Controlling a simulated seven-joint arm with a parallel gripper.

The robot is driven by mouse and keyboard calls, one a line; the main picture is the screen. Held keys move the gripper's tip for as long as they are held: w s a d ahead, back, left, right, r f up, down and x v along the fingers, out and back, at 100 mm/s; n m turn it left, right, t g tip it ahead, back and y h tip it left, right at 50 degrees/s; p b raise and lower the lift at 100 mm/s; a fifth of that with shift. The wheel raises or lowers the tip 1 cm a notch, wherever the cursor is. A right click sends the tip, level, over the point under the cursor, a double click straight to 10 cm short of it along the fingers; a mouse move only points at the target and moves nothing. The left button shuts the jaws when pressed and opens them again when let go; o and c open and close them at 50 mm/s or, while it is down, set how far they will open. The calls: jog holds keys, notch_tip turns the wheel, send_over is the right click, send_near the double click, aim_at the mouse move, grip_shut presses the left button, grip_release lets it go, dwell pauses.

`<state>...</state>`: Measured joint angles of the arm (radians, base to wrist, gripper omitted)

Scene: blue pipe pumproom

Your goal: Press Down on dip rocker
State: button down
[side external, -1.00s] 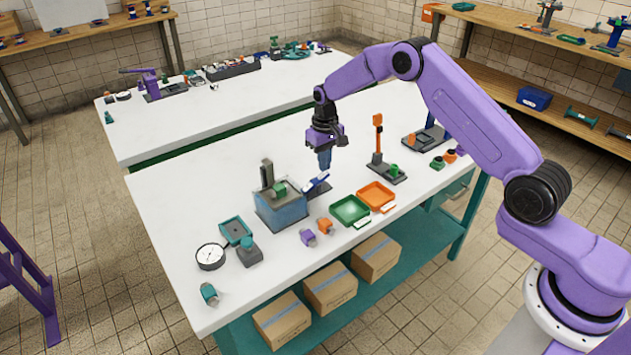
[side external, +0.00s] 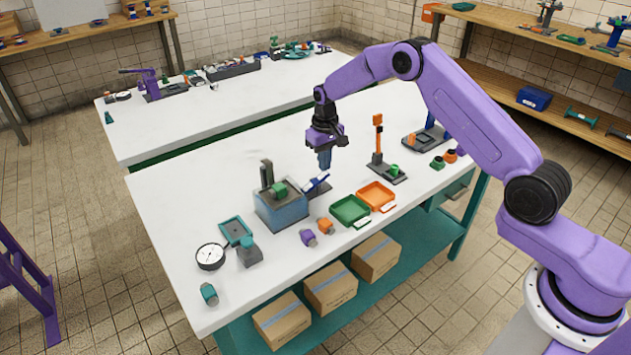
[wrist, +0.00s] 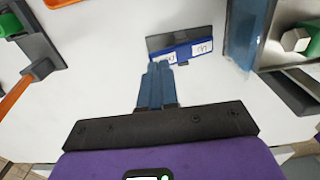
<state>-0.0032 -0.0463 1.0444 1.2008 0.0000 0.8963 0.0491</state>
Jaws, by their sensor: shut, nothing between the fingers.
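The dip rocker is a blue plate (wrist: 205,48) with two white labels on a dark grey base (wrist: 170,40); in the side view the blue rocker (side external: 317,183) sits tilted on the white bench. The right label in the wrist view seems to read UP upside down. The left label is partly covered by my fingertips, so its word is not clear. My gripper (wrist: 158,68) is shut and empty, with its fingertips at the rocker's left half in that view. In the side view my gripper (side external: 324,167) points down just behind the rocker. I cannot tell whether it touches.
A blue-grey box (side external: 282,212) with a green part on top stands close to the left of the rocker. A green tray (side external: 337,222) and an orange tray (side external: 388,205) lie in front and right. An orange lever (side external: 377,135) stands upright on its base to the right.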

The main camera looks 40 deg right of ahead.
aim_at(324, 174)
jog(key=shift+f, duration=0.1)
jog(key=shift+f, duration=1.7)
jog(key=shift+r, duration=4.35)
